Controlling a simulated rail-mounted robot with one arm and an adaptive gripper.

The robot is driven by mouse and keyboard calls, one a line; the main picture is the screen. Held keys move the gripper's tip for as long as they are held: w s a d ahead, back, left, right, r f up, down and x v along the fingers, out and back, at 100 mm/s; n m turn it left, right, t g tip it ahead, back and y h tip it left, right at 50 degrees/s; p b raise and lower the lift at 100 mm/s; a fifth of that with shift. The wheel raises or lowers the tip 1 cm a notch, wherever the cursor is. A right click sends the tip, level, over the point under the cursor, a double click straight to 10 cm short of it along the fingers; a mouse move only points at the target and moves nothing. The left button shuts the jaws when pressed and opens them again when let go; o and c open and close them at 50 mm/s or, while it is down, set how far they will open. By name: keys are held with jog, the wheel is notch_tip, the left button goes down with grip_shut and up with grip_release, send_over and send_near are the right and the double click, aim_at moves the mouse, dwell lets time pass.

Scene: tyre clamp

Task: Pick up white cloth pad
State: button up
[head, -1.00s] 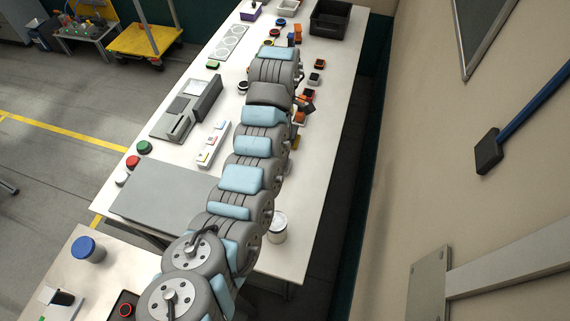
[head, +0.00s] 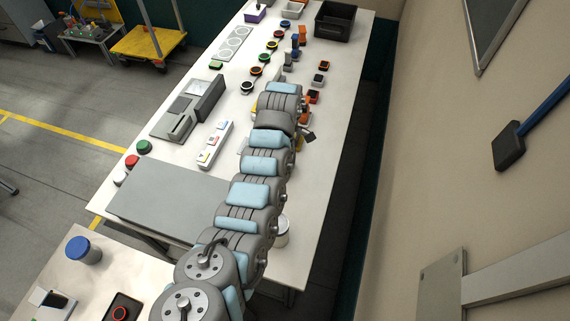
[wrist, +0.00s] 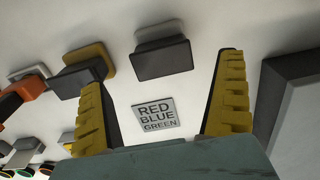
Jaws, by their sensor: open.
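No thing is clearly a white cloth pad. The nearest matches are a pale grey-white pad (wrist: 28,72) at the left edge of the wrist view and a small dark block with a whitish top (head: 319,79) on the table in the head view; I cannot tell whether either is it. My gripper (wrist: 163,72) is open and empty in the wrist view, with its yellow ridged fingers apart. A dark block with a grey backing (wrist: 163,58) shows just beyond the fingertips. In the head view my arm links hide most of the gripper.
A sign plate (wrist: 155,115) reading RED BLUE GREEN lies between the fingers. A dark block on a yellow pad (wrist: 88,72) is beside the left finger. A dark-edged grey panel (wrist: 292,112) is close at right. A black bin (head: 334,20) stands at the table's far end.

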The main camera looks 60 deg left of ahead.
jog(key=shift+s+f, duration=0.2)
jog(key=shift+f, duration=0.8)
jog(key=shift+f+p, duration=0.3)
jog(key=shift+f, duration=1.3)
jog(key=c, duration=1.2)
